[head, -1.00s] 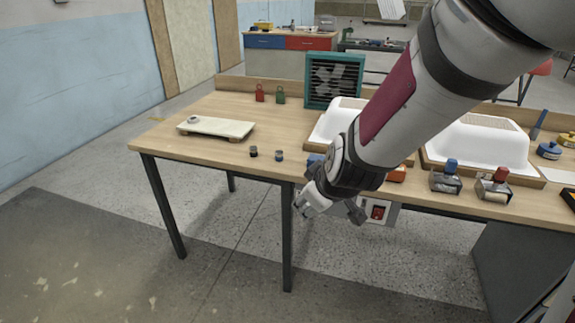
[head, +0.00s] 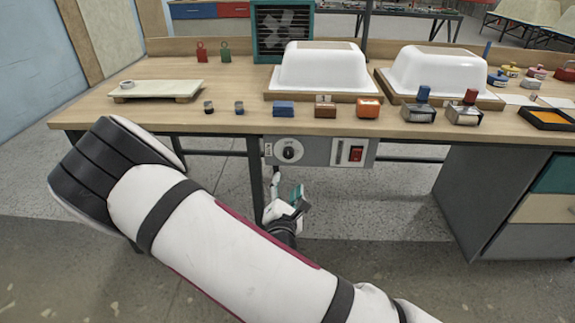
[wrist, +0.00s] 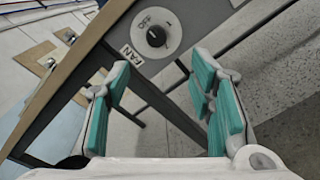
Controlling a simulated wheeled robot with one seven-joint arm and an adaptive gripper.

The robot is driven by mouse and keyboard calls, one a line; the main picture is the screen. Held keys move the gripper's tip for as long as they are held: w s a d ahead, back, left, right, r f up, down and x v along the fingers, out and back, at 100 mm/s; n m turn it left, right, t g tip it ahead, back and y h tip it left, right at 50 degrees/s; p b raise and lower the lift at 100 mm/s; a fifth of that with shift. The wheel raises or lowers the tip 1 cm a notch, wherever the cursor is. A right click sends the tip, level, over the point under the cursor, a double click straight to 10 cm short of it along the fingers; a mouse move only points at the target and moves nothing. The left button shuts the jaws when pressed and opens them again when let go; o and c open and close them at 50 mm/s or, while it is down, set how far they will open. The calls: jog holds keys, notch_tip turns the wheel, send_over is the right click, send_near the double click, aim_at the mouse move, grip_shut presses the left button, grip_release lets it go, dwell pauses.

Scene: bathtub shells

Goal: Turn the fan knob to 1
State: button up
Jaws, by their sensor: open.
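The fan knob (head: 289,151) is a round black knob on a pale dial, on the grey panel under the table's front edge. It also shows in the wrist view (wrist: 157,37), with OFF and a 1 mark on the dial and a FAN label beside it. I cannot tell surely which mark the knob points to. My gripper (head: 287,190) is below the knob in the head view. In the wrist view my gripper (wrist: 160,78) has its teal-padded fingers spread, empty and apart from the knob. The teal-framed fan (head: 283,8) stands at the table's back.
A red rocker switch (head: 356,153) sits right of the knob on the same panel. The wooden table (head: 190,115) overhangs the panel, and a table leg (head: 254,175) stands just left. White tub shells (head: 320,68) and small blocks lie on top. Floor in front is open.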

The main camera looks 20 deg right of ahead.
aim_at(289, 155)
jog(key=shift+n+t, duration=0.3)
jog(key=b+x, duration=0.2)
jog(key=x, duration=1.1)
jog(key=shift+w+a+f+b, duration=0.1)
jog(key=shift+w+f+b, duration=0.05)
jog(key=shift+w+b, duration=0.25)
jog(key=c, duration=1.2)
